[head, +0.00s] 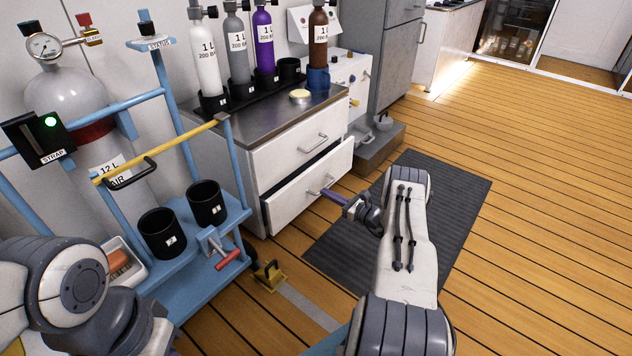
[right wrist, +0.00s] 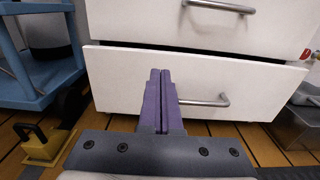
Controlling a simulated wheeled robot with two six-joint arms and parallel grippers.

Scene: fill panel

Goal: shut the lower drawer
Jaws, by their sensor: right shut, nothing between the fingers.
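The lower drawer (head: 296,201) is the bottom white front of the cabinet. It stands out a little from the cabinet, with a dark gap above it. In the right wrist view its front (right wrist: 245,82) fills the middle, with a bar handle (right wrist: 204,101). My right gripper (head: 328,193) is shut and empty, its purple fingers pointing at the drawer front just left of the handle. In the right wrist view the fingertips (right wrist: 160,75) overlap the drawer front; I cannot tell whether they touch it. My left gripper is not in view.
The upper drawer (head: 300,150) looks shut. A blue cart (head: 185,260) with a gas cylinder stands left of the cabinet. A yellow floor piece (head: 270,276) lies near the cart. A dark mat (head: 455,205) covers the floor at right; open floor lies beyond.

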